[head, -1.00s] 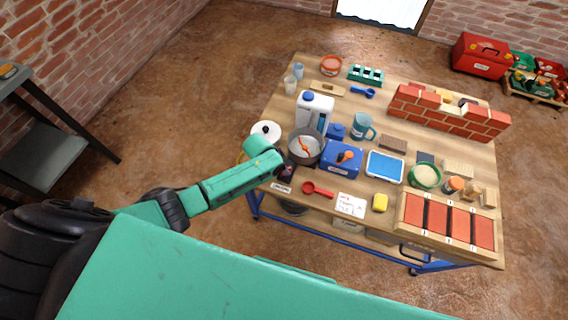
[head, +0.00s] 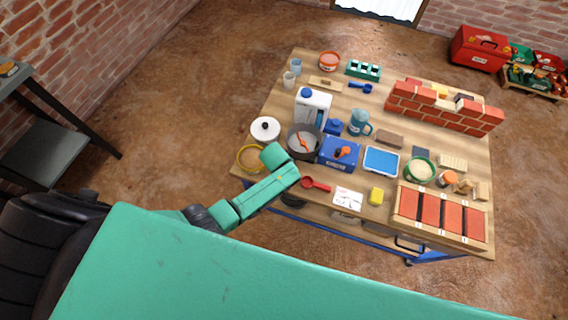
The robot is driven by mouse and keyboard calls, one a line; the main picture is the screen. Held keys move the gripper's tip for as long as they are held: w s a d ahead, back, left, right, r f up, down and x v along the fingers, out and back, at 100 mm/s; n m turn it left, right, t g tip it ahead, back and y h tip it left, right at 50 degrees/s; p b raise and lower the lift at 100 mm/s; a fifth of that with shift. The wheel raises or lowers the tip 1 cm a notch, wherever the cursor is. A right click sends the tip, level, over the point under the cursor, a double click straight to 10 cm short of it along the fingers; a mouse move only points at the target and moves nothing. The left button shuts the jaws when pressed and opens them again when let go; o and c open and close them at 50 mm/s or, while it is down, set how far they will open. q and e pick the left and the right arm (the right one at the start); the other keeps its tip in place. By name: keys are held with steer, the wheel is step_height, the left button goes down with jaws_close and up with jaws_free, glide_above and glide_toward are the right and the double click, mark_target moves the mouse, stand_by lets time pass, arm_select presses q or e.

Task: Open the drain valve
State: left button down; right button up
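A blue box (head: 338,161) with an orange-red handle (head: 343,152) on its top stands near the front middle of the workbench. It may carry the drain valve; no other part is clearly a valve at this size. My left arm comes in from the left and reaches over the front left edge of the bench. Its end lies left of the blue box and in front of the grey pot, apart from the box. My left gripper is hidden behind the arm. My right arm and gripper do not show.
Around the box stand a grey pot (head: 295,149) with an orange item inside, a white jug (head: 314,103), a blue mug (head: 359,122) and a blue-topped tray (head: 382,161). A red scoop (head: 315,185) lies in front. A brick wall (head: 440,115) stands at the back right.

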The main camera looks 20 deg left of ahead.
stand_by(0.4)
arm_select(q)
steer(key=c, duration=0.8)
jaws_free()
steer(key=p+v, duration=0.3)
steer(key=v, duration=1.1)
steer(key=shift+s+d+r+p, duration=0.1)
steer(key=shift+s+r+p, duration=0.1)
steer(key=shift+r+p, duration=0.1)
